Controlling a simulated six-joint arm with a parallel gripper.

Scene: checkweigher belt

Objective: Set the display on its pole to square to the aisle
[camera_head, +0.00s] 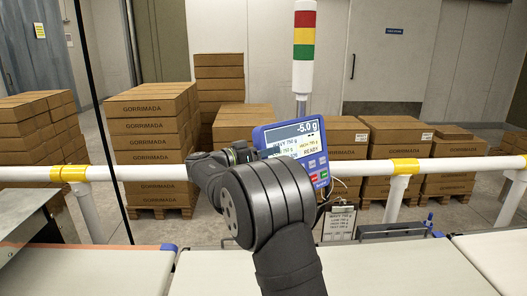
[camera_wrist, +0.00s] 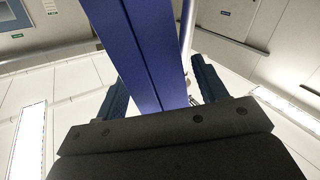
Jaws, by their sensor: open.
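The display (camera_head: 318,140) is a blue-framed box with a lit screen reading -5.0 g and READY, and buttons at its lower right. Its top edge slopes up to the right, so it looks turned on its pole (camera_head: 301,106). My gripper (camera_head: 250,152) is at the display's left edge, and my arm hides the display's lower left. In the wrist view the blue display casing (camera_wrist: 150,50) runs between the two open fingers, with gaps visible on both sides near the tips. Whether either finger touches it is not clear.
A stack light (camera_head: 304,45) stands above the display. A white rail (camera_head: 355,168) with yellow joints crosses behind my arm. A clipboard (camera_head: 339,224) hangs below the display. Stacked cartons (camera_head: 150,130) stand beyond the rail. Pale belts (camera_head: 400,268) lie in front.

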